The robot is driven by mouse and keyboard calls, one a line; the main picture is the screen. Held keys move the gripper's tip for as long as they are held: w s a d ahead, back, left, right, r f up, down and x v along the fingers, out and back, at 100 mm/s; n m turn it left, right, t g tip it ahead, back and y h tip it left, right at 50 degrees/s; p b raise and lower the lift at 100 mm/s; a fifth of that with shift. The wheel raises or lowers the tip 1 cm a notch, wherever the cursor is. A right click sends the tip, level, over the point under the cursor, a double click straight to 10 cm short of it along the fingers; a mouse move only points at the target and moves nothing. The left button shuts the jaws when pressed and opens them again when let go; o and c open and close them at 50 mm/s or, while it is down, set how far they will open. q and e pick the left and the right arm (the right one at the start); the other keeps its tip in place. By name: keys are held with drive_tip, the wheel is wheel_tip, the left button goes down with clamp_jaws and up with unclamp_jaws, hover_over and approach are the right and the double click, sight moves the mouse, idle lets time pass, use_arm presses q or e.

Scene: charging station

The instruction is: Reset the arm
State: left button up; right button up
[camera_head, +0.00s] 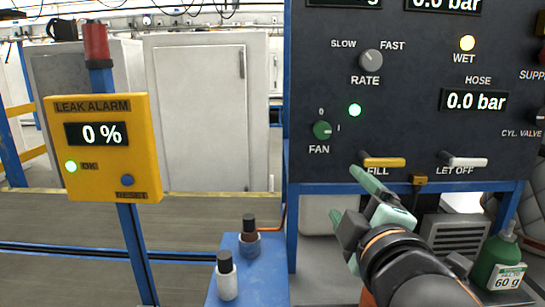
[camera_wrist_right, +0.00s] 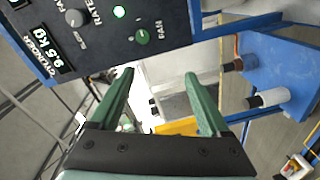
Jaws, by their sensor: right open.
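My right gripper (camera_head: 347,194) is in front of the dark control panel (camera_head: 330,90), below the green fan knob (camera_head: 322,130) and left of the yellow fill handle (camera_head: 384,162). In the right wrist view its two green fingers (camera_wrist_right: 159,75) stand wide apart with nothing between them. The fan knob (camera_wrist_right: 142,36) appears beyond the fingertips there, apart from them. The white let-off handle (camera_head: 464,161) is right of the fill handle. My left gripper is in neither view.
A yellow leak alarm box (camera_head: 110,150) reads 0 % on a blue post at left. Two capped bottles (camera_head: 249,238) (camera_head: 227,277) stand on a blue ledge (camera_head: 232,246). Open floor lies between post and ledge.

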wheel_tip(320, 180, down, 29)
drive_tip(key=w+m+g+y+p, duration=0.2)
drive_tip(key=m+g+y, duration=0.1)
drive_tip(key=m+g, duration=0.25)
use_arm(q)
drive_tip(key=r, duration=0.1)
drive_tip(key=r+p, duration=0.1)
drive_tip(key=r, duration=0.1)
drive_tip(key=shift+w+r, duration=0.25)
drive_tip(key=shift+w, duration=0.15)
use_arm(e)
drive_tip(key=s+d+f+m+g, duration=0.1)
drive_tip(key=s+d+f+m, duration=0.2)
drive_tip(key=s+f, duration=0.6)
drive_tip(key=s+d+f+m+g+h, duration=0.1)
drive_tip(key=s+f+m, duration=0.3)
drive_tip(key=s+f, duration=0.6)
wheel_tip(320, 180, down, 3)
drive_tip(key=shift+s+d+r, duration=0.1)
drive_tip(key=shift+s+d, duration=0.1)
drive_tip(key=shift+d, duration=0.7)
